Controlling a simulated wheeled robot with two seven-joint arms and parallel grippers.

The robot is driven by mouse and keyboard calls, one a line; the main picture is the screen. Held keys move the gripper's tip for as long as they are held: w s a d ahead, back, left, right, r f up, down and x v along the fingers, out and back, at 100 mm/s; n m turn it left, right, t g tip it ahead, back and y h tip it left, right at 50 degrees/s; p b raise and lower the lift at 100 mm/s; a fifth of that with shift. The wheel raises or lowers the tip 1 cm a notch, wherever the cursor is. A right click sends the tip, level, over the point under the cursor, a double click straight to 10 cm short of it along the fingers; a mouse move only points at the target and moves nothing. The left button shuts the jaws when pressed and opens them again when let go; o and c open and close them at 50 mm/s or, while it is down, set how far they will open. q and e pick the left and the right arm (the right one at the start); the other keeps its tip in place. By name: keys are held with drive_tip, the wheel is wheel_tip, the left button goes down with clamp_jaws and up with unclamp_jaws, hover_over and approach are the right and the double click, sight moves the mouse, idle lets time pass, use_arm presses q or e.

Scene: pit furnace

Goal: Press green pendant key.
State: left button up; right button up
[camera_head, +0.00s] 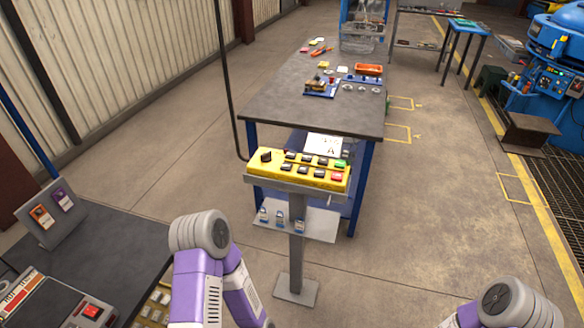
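The yellow pendant (305,171) lies on a bracket at the top of a grey post, near the middle of the view. It carries two rows of mostly dark keys and a dark knob at its left end. The green key (341,163) is at the right end of the far row. A red key (337,177) sits just in front of it in the near row. My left arm shows at the bottom centre-left and my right arm at the bottom right, both apart from the pendant. Neither gripper is in view.
A black cable (224,90) hangs down to the pendant's left side. A small shelf (310,222) is on the post below. A workbench (310,104) with parts stands behind. A dark table (115,245) with a control box (50,307) is at left. Floor right of the post is clear.

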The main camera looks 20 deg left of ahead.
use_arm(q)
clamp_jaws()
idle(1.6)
